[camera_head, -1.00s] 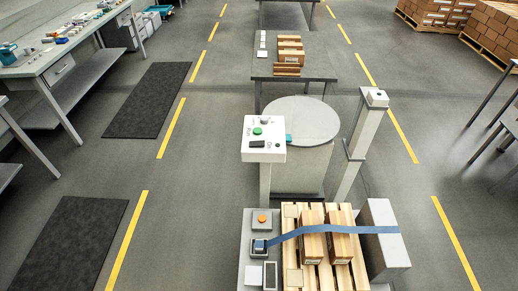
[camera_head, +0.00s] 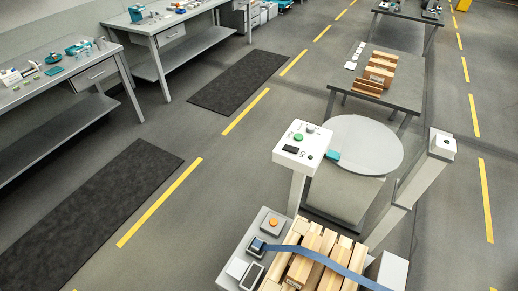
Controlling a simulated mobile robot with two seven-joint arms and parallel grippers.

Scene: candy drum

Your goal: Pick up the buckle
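A blue strap (camera_head: 325,262) runs across the wooden boxes on a slatted pallet at the bottom of the head view. Its left end meets a small dark block with a blue top (camera_head: 257,245) on a grey side plate (camera_head: 235,262). This block may be the buckle, but it is too small to tell. Neither of my grippers is in view.
An orange button (camera_head: 273,222) sits beside the block. A white control box (camera_head: 302,144) on a post and a round grey drum top (camera_head: 355,145) stand behind the pallet. Workbenches (camera_head: 60,75) line the left. Open floor with dark mats (camera_head: 95,215) lies between.

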